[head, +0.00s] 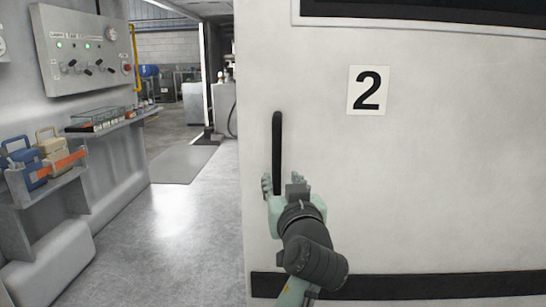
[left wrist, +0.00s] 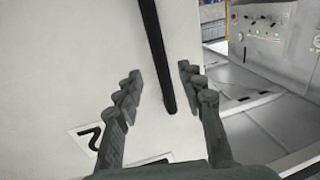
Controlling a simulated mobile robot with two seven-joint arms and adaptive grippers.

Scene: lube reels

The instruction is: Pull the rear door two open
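The white door (head: 420,190) carries a black "2" label (head: 368,90) and fills the right of the head view. Its black vertical bar handle (head: 277,145) is near the door's left edge. My left gripper (head: 284,184) is at the lower part of the handle, which it partly hides. In the left wrist view the handle (left wrist: 155,50) runs between the two spread fingers of my left gripper (left wrist: 158,76), with gaps on both sides. The fingers are open and not closed on it. The label (left wrist: 90,138) shows there too. My right gripper is not in view.
A control panel (head: 88,50) is on the left wall. Below it, a shelf holds a blue canister (head: 24,162) and a beige canister (head: 52,149). Clear grey floor (head: 175,215) lies left of the door, with a mat (head: 183,164) farther back.

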